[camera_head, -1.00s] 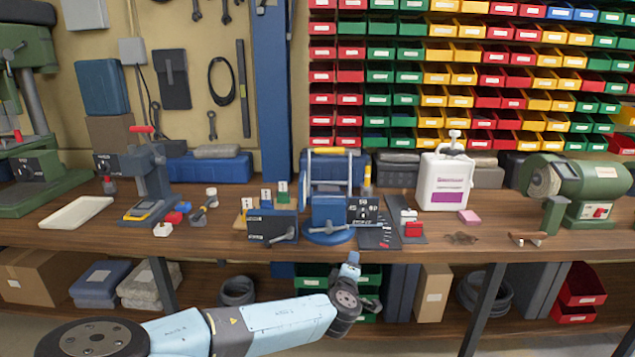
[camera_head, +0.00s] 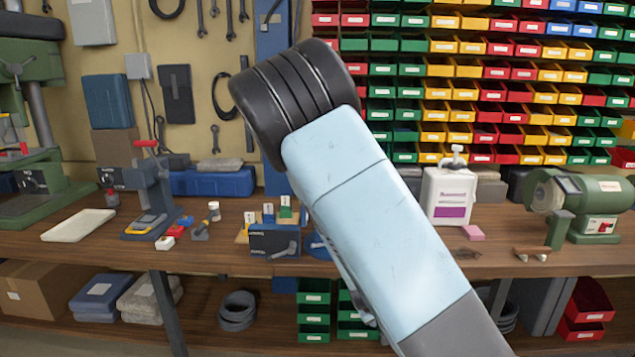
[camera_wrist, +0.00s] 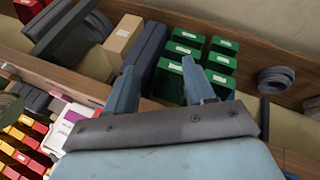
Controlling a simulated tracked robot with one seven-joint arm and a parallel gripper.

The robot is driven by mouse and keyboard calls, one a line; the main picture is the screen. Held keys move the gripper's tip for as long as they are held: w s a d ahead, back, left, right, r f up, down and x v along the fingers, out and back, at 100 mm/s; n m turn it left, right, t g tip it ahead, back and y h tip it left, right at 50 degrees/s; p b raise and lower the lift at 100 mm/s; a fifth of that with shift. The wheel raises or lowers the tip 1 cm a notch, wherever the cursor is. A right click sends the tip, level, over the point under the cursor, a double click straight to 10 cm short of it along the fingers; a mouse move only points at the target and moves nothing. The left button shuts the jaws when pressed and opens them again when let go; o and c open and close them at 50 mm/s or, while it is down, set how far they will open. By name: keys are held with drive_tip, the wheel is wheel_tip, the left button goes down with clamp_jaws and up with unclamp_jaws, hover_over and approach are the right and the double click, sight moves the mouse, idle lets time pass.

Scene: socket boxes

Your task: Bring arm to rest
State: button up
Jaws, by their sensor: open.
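My gripper (camera_wrist: 160,70) shows in the wrist view with its two grey-blue fingers spread apart and nothing between them. Beyond the fingers lie green bins (camera_wrist: 190,62) on the shelf under the bench. In the head view my pale blue arm (camera_head: 375,220) rises from the lower right to the upper middle, ending in a black joint. The gripper itself does not show in that view. The arm hides the middle of the workbench (camera_head: 120,252), including most of a blue vise.
A white jug (camera_head: 448,190) and a green bench grinder (camera_head: 590,195) stand right of my arm. A grey press (camera_head: 150,195) and a white tray (camera_head: 78,225) stand at left.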

drive_tip(key=s+d+r+m+g+y, duration=0.1)
drive_tip(key=s+r+y, duration=0.25)
drive_tip(key=r, duration=0.75)
drive_tip(key=s+d+r+m+y, duration=0.15)
drive_tip(key=s+r, duration=0.25)
drive_tip(key=r, duration=0.6)
drive_tip(key=s+d+r+t+h, duration=0.1)
drive_tip(key=s+d+r, duration=0.3)
drive_tip(key=s+r, duration=1.1)
drive_tip(key=shift+m, duration=0.35)
